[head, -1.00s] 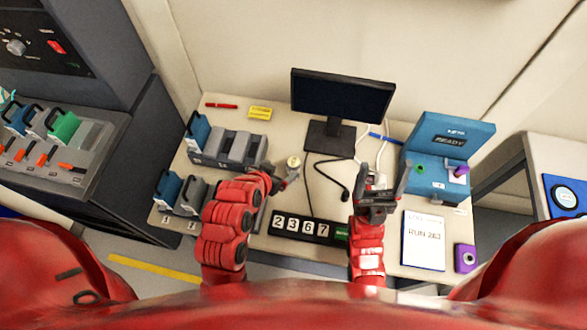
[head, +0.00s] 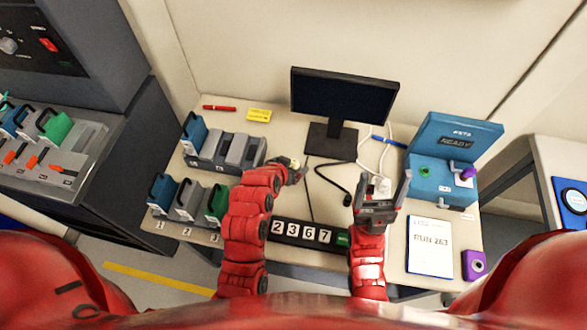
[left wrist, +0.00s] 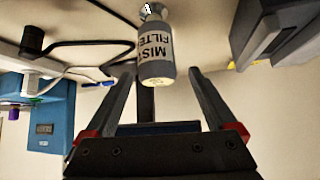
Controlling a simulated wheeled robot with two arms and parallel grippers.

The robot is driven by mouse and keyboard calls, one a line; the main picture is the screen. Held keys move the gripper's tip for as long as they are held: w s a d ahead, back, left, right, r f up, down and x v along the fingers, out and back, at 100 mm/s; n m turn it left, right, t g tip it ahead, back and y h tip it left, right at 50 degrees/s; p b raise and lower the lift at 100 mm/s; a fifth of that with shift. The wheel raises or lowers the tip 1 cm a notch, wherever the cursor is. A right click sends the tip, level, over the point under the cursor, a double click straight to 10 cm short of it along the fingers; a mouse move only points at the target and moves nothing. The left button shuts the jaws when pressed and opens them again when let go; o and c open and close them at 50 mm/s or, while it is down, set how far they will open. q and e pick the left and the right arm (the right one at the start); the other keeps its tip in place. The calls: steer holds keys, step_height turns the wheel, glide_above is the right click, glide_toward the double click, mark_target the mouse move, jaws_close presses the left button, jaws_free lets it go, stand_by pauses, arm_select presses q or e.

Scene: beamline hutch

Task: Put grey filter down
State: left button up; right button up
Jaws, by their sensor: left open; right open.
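A small grey pot with a cream top (head: 294,161) stands on the table left of the monitor's foot; in the left wrist view the pot (left wrist: 155,50) has a white label reading roughly "MISC FILTER". My left gripper (head: 297,172) is beside it, open. The wrist view shows the pot ahead of the spread fingers, not clasped. Grey filter blocks show in the front rack (head: 188,203) and the back rack (head: 236,150); I cannot tell which is the task's grey filter. My right gripper (head: 385,192) is open and empty, right of the black cable.
The front rack also holds a blue (head: 162,190) and a green block (head: 217,203). A monitor (head: 342,97) stands at the back. A number display (head: 302,233), a blue device (head: 445,175), a notebook (head: 430,247) and a purple box (head: 475,265) crowd the front and right.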

arm_select(q)
steer(key=p+x, duration=0.2)
steer(key=shift+w+d+f, duration=0.1)
steer(key=shift+d+f, duration=0.1)
steer(key=shift+f, duration=0.1)
steer(key=shift+x, duration=0.85)
steer(key=shift+a+f, duration=0.1)
jaws_close()
